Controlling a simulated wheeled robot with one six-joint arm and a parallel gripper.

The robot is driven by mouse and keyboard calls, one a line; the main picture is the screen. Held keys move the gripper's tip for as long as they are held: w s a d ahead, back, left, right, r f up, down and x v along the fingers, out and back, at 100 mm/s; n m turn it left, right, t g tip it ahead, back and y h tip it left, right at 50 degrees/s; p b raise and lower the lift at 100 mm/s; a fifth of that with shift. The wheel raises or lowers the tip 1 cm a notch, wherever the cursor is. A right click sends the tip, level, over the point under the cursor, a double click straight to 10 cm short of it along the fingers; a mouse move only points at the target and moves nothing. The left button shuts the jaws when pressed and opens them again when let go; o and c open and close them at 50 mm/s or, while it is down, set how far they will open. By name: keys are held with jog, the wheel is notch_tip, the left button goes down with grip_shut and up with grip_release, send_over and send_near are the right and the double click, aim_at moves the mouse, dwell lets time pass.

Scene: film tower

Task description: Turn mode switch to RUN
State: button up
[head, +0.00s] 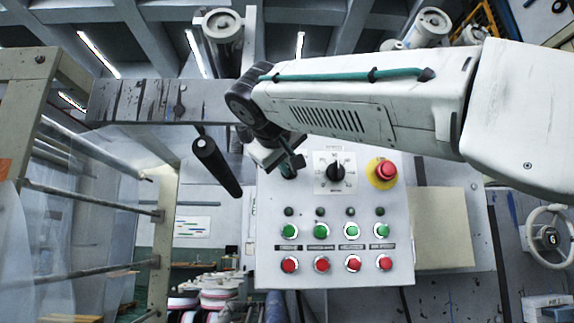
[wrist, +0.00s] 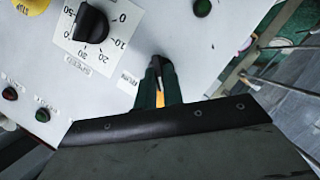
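The grey control panel (head: 268,220) fills the middle of the head view. My gripper (head: 291,160) is over its upper left part, beside the dial plate. A dark round piece (head: 289,173), perhaps the mode switch, shows partly under it; its handle and setting are hidden. In the wrist view, my gripper's two dark green fingers (wrist: 159,72) reach toward the panel, close together with a narrow gap. A small white label (wrist: 128,83) with lettering too small to read surely is beside them. I cannot tell whether they touch or hold the switch.
A black speed knob (head: 336,171) on a white numbered plate is right of my gripper, followed by a red emergency stop (head: 386,170) on yellow. Small lamps and rows of green buttons (head: 320,230) and red buttons (head: 322,264) lie below. A black roller (head: 216,166) hangs at left.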

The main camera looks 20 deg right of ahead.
grip_shut()
jog(key=shift+s+d+f+m+t+y, duration=0.15)
jog(key=shift+m+t+y, duration=0.3)
jog(key=shift+m+y, duration=1.2)
jog(key=shift+d+r+m+t+y, duration=0.1)
jog(key=shift+d+m+t+y, duration=0.55)
jog(key=shift+m, duration=1.85)
jog(key=shift+s+a+f+m+t+y, duration=0.1)
jog(key=shift+a+m+t+y, duration=0.1)
jog(key=shift+m+y, duration=1.6)
jog(key=shift+w+m, duration=0.1)
jog(key=shift+m, duration=0.25)
jog(key=o, duration=0.6)
grip_release()
